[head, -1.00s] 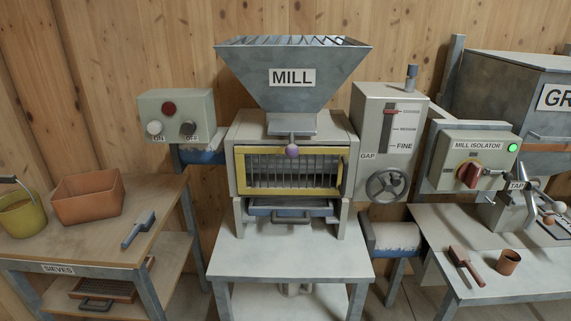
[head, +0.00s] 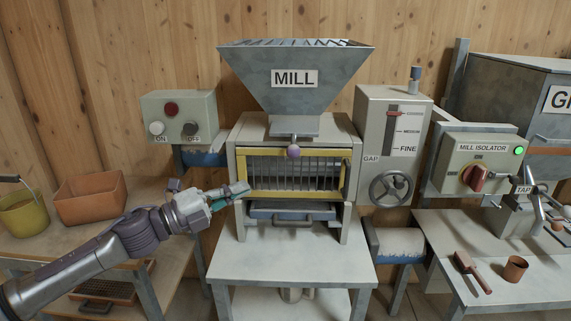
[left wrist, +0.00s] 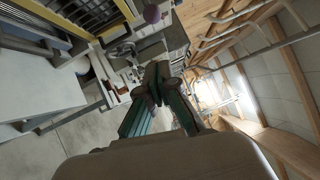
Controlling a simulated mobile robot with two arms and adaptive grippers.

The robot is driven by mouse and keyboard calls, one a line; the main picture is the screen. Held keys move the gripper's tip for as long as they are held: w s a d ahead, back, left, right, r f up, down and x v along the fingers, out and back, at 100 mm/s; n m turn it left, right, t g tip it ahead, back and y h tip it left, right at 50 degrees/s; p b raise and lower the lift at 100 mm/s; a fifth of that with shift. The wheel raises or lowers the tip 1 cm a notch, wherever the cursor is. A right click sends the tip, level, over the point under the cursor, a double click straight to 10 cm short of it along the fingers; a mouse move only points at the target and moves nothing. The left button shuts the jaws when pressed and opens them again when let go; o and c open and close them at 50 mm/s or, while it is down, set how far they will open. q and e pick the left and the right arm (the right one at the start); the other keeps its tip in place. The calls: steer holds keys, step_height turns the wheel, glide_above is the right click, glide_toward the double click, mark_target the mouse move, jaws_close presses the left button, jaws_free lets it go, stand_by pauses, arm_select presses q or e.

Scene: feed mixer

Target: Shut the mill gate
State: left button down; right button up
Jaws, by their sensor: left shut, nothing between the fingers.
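The mill (head: 294,78) stands in the middle of the head view, with a grey hopper on top. A purple knob (head: 293,152) on a short rod sticks out at the front below the hopper outlet, and looks like the mill gate's handle. The knob also shows at the top of the left wrist view (left wrist: 151,13). The gate plate itself is hidden. My left gripper (head: 240,189) is shut and empty, in front of the left side of the yellow-framed grille (head: 262,193), left of and below the knob and apart from it. My right gripper is not in view.
A blue drawer (head: 270,212) sits under the grille. The ON/OFF box (head: 180,117) is left of the mill. The gap panel with handwheel (head: 391,187) and the mill isolator (head: 477,165) with green lamp are to the right. Free room lies before the knob.

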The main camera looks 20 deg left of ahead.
arm_select(q)
steer(key=shift+w, duration=0.1)
steer(key=w+a+p+x, duration=0.1)
steer(key=p+x, duration=0.5)
steer(key=x, duration=0.6)
steer(key=shift+w+a+r, duration=0.25)
steer(key=shift+w+a, duration=0.1)
steer(key=shift+w, duration=0.35)
steer(key=shift+r, duration=0.1)
